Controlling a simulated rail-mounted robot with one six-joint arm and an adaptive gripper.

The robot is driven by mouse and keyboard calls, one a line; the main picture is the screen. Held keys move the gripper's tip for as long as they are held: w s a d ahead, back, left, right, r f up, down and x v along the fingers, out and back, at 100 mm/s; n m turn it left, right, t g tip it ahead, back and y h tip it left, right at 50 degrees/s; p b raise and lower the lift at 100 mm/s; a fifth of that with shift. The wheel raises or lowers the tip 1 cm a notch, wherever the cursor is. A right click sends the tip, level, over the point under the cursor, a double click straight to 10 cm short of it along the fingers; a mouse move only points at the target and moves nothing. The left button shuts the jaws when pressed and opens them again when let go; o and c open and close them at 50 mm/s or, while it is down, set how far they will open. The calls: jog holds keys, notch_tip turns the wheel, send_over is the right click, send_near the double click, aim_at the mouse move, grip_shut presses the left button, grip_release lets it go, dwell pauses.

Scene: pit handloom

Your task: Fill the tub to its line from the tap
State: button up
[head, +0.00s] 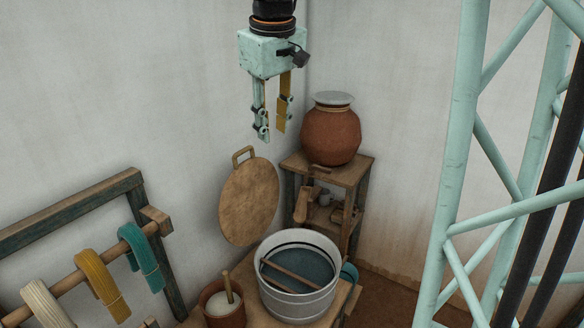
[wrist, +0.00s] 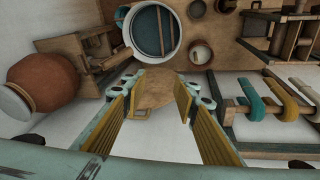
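The pale metal tub (head: 298,305) stands on a low wooden table and holds blue-grey liquid, with a wooden stick lying across inside it. A dark band runs around its inner wall; I cannot tell the exact level against it. The tub also shows at the top of the wrist view (wrist: 179,34). The clay pot (head: 331,133) with a grey lid stands on a wooden stand behind the tub. A small brown spout-like part (head: 318,168) is low on its front; I cannot tell its tap clearly. My gripper (head: 271,134) is open and empty, high left of the pot.
A round wooden board (head: 249,203) with a handle leans on the wall below my gripper. A clay pail (head: 224,312) with a stick stands left of the tub. A rack with white, yellow and teal yarn (head: 99,281) is at left. The stand (head: 352,174) has small items on its shelf.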

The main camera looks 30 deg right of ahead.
jog(key=w+d+f+p, duration=0.2)
jog(key=w+d, duration=0.7)
jog(key=w, duration=0.1)
jog(key=n+g+p, duration=0.2)
jog(key=n+p, duration=0.1)
jog(key=p, duration=0.3)
send_over(326, 169)
jog(key=s+a, duration=0.1)
jog(key=a, duration=0.1)
notch_tip(326, 169, down, 22)
jog(key=shift+a+f+h, duration=0.2)
jog(key=shift+h, duration=0.2)
jog(key=shift+s+f, duration=0.1)
jog(key=shift+w+d+f+p, duration=0.25)
jog(key=shift+d+f, duration=0.15)
jog(key=shift+f, duration=1.8)
jog(key=shift+w+d+f+p, duration=0.15)
jog(key=shift+d+f, duration=0.25)
jog(key=shift+f, duration=1.85)
jog(key=shift+w+d+f+p, duration=0.15)
jog(key=shift+d+f+p, duration=0.2)
jog(key=shift+f, duration=1.85)
jog(key=shift+c, duration=0.2)
